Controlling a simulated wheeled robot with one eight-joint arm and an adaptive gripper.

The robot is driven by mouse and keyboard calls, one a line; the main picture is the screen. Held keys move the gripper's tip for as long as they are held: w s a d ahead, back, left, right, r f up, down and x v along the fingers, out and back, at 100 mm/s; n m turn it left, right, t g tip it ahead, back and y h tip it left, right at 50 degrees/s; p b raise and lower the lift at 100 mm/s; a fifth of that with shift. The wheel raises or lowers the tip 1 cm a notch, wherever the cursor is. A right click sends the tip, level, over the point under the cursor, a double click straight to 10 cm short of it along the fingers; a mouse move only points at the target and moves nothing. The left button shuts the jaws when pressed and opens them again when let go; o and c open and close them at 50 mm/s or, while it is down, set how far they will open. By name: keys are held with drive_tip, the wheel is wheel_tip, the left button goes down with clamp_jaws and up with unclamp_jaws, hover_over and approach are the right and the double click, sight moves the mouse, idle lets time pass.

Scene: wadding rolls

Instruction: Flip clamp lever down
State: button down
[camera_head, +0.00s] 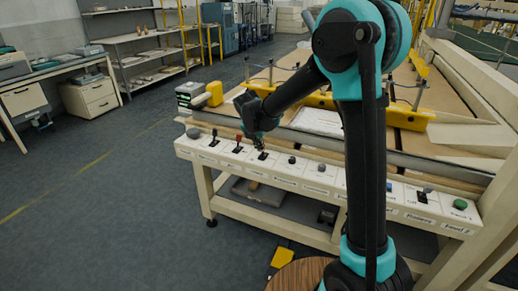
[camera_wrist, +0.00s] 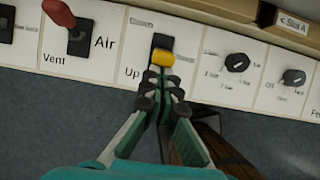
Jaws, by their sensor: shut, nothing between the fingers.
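The lever with a yellow knob (camera_wrist: 162,59) stands on a white panel plate marked "Up", in the upper middle of the wrist view. Its black slot shows just behind the knob. The rest of the plate's label is hidden or too small to read. My gripper (camera_wrist: 164,92) is shut and empty, with its fingertips close to the knob on the near side. I cannot tell whether they touch it. In the head view my gripper (camera_head: 258,144) hangs over the front control panel and hides the knob.
A red-knobbed lever (camera_wrist: 60,14) marked "Air" and "Vent" is left of the yellow knob. Black rotary knobs (camera_wrist: 237,63) sit to its right. The control panel (camera_head: 310,168) runs along the machine's front edge. Open floor (camera_head: 110,200) lies to the left.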

drive_tip(key=g, duration=0.1)
drive_tip(key=w+g, duration=0.1)
drive_tip(key=w+d+r+g+y, duration=0.1)
drive_tip(key=shift+w, duration=0.2)
drive_tip(key=shift+w+d, duration=0.2)
drive_tip(key=shift+w, duration=0.55)
drive_tip(key=shift+w+d+r, duration=0.1)
drive_tip(key=shift+w, duration=0.1)
